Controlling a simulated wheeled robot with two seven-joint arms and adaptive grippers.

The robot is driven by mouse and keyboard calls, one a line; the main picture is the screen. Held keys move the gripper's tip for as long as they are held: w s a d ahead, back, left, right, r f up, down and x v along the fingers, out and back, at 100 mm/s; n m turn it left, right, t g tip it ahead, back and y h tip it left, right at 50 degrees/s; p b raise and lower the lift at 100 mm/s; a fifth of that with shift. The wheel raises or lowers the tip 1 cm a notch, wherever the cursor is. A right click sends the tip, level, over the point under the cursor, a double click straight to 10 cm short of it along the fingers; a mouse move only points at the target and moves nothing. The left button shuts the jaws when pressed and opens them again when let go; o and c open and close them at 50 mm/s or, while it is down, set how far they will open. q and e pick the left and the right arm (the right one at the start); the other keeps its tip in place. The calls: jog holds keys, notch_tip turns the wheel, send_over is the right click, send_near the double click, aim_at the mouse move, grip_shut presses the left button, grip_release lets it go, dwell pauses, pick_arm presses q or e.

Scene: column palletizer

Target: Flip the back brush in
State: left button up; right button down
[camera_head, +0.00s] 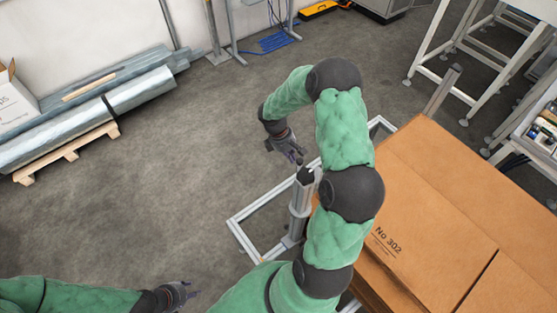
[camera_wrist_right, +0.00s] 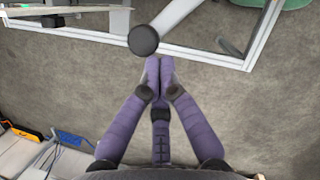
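I cannot identify a back brush with certainty. A grey upright post (camera_head: 301,205) with a dark top stands on a metal floor frame (camera_head: 240,221) in the head view. In the right wrist view a round black end (camera_wrist_right: 143,40) sits on a grey bar, just beyond my fingertips and apart from them.
Large cardboard boxes (camera_head: 415,215) are stacked right of the post. Wrapped rolls (camera_head: 140,91) lie on a wooden pallet (camera_head: 70,151) at the left. White metal stands (camera_head: 455,50) are at the upper right. The floor (camera_head: 165,190) between is clear.

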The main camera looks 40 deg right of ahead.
jog(key=s+d+m+y, duration=0.2)
jog(key=s+d+m, duration=0.5)
jog(key=s, duration=0.2)
jog(key=s+m+y+p, duration=0.1)
jog(key=s+m+y, duration=0.1)
jog(key=s+m, duration=0.6)
jog(key=shift+s+a+m+t+y+p, duration=0.3)
jog(key=shift+s+a+m+y, duration=0.1)
jog(key=shift+s, duration=2)
